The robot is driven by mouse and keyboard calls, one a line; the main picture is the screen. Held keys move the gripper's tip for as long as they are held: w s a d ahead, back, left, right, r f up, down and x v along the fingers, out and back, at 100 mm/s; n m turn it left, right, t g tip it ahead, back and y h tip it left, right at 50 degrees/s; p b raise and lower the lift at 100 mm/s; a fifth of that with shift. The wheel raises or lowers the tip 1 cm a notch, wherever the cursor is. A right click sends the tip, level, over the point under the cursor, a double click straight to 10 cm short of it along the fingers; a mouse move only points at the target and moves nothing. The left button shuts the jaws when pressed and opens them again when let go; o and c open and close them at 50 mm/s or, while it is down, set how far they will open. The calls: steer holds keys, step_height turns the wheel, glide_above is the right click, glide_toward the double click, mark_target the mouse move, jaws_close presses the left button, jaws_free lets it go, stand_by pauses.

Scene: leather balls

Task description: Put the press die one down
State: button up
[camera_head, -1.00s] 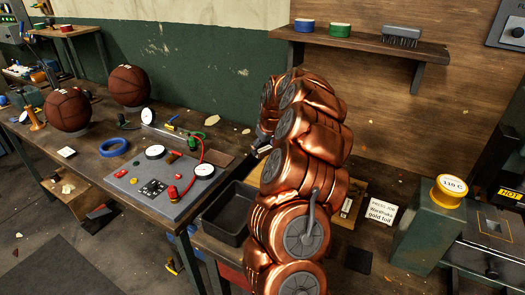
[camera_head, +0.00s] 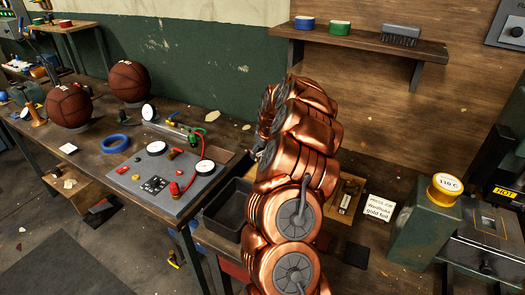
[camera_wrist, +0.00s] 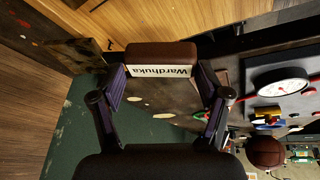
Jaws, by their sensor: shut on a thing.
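The press die (camera_wrist: 160,52) is a brown block with a white face lettered "Wardhuka", seen in the wrist view. My gripper (camera_wrist: 163,80) is shut on it, with one finger at each end of the block. The block is held up, with the bench edge and floor blurred beyond it. In the head view my copper arm covers the gripper and the die. A wooden tray (camera_head: 350,184) with small metal pieces lies on the bench right of my arm. A card (camera_head: 379,208) reading "press job Wardhuka gold foil" stands beside it.
A black open bin (camera_head: 228,208) is left of my arm. A grey board (camera_head: 165,183) with gauges and a red hose lies on the left bench, near two leather balls (camera_head: 69,105). A green press with a yellow-rimmed 110 C dial (camera_head: 447,184) stands at right.

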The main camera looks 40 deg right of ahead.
steer(key=shift+f+b, duration=0.4)
steer(key=shift+f, duration=0.05)
steer(key=o, duration=1.7)
steer(key=shift+c, duration=0.2)
steer(key=shift+r, duration=0.1)
steer(key=shift+r+p, duration=0.6)
steer(key=shift+r, duration=0.1)
steer(key=b+v, duration=0.4)
steer(key=v, duration=0.7)
steer(key=shift+s+a+r+b, duration=0.15)
steer(key=shift+s+r+b, duration=0.1)
steer(key=shift+r+b, duration=0.05)
